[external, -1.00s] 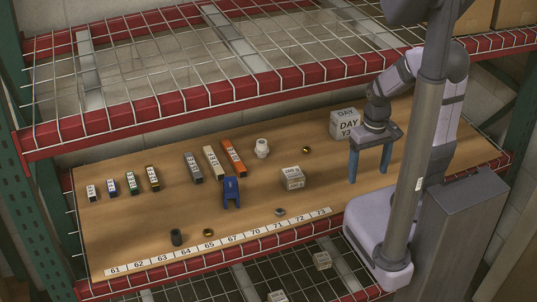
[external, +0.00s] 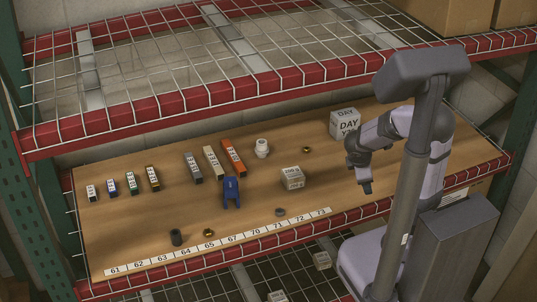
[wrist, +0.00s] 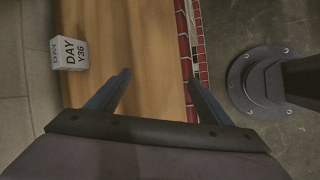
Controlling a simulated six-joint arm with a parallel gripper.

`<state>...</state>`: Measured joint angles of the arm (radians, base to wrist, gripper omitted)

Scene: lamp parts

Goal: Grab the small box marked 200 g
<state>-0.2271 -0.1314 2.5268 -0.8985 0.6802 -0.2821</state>
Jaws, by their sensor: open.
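A small pale box (external: 292,178) with dark print sits on the wooden shelf, right of centre in the external view. Its print is too small to read with certainty, so I cannot confirm the 200 g mark. My gripper (external: 366,188) is to the right of this box, apart from it, above the right part of the shelf with its fingers pointing down. In the wrist view my gripper (wrist: 160,76) is open, with two blue fingers spread and nothing between them. The small box does not show in the wrist view.
A larger white DAY box (external: 344,123) stands behind my gripper, and also shows in the wrist view (wrist: 69,53). Left of the small box are a blue bracket (external: 231,192), an orange block (external: 233,158) and a white fitting (external: 262,148). A mesh shelf hangs above.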

